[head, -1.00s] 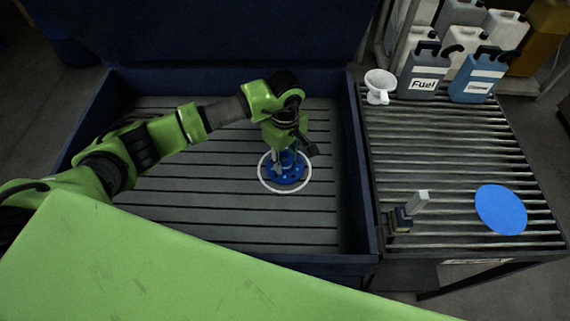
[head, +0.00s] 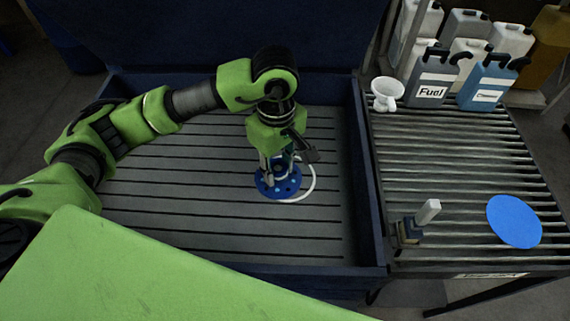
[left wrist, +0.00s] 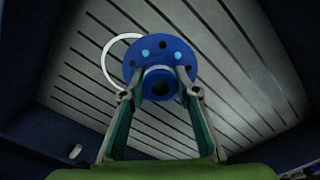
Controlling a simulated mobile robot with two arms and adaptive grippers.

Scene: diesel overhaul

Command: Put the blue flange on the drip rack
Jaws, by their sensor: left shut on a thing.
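The blue flange (head: 279,186) is in the dark blue tub, below my left gripper (head: 277,172). In the left wrist view the flange (left wrist: 160,62) is a round blue plate with holes and a hub in the middle. My left gripper (left wrist: 157,93) is shut on its hub from both sides. The flange appears lifted above the tub's slatted floor, offset from a white ring (head: 312,180) marked there. The drip rack (head: 450,185) is the slatted metal table on the right. My right gripper is not in view.
On the rack, a blue disc (head: 514,221) lies at the front right and a brush-like tool (head: 417,222) at the front left. A white funnel (head: 386,94) and jugs (head: 433,80) stand at the back. The tub's right wall (head: 369,180) separates it from the rack.

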